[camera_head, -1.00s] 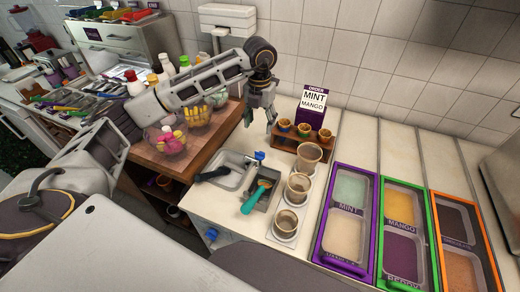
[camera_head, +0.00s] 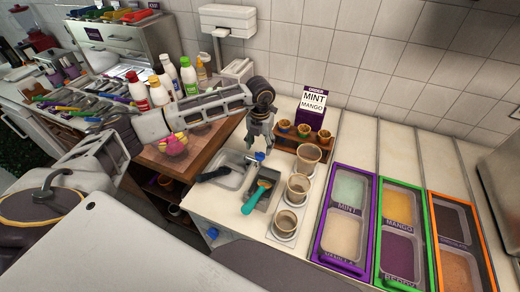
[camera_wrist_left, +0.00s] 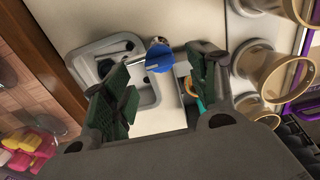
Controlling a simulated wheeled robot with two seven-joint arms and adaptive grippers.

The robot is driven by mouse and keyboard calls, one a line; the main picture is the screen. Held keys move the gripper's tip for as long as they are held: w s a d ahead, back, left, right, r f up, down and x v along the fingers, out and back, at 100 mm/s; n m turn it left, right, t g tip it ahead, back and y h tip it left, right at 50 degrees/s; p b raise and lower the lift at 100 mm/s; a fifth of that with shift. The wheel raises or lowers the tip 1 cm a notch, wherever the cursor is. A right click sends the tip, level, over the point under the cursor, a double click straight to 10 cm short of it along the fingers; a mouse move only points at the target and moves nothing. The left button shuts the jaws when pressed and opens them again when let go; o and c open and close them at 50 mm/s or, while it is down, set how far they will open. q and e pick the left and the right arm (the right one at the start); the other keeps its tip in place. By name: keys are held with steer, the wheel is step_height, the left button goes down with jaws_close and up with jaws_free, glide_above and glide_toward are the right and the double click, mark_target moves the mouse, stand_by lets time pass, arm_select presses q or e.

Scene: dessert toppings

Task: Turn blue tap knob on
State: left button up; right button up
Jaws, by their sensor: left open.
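My left gripper (camera_head: 260,143) is open and empty, pointing down just above the knob. It also shows in the left wrist view (camera_wrist_left: 155,75) with its dark green finger pads spread apart. I cannot tell whether a finger touches the knob. My right gripper does not show.
A teal-handled scoop (camera_head: 256,197) rests in the well beside the sink. Cups (camera_head: 299,187) stand in a column to the right. A wooden rack (camera_head: 296,150) with small cones is behind.

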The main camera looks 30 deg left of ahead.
mark_target(260, 153)
arm_select(q)
steer(key=shift+f, duration=1.85)
steer(key=shift+c, duration=0.4)
steer(key=c, duration=0.9)
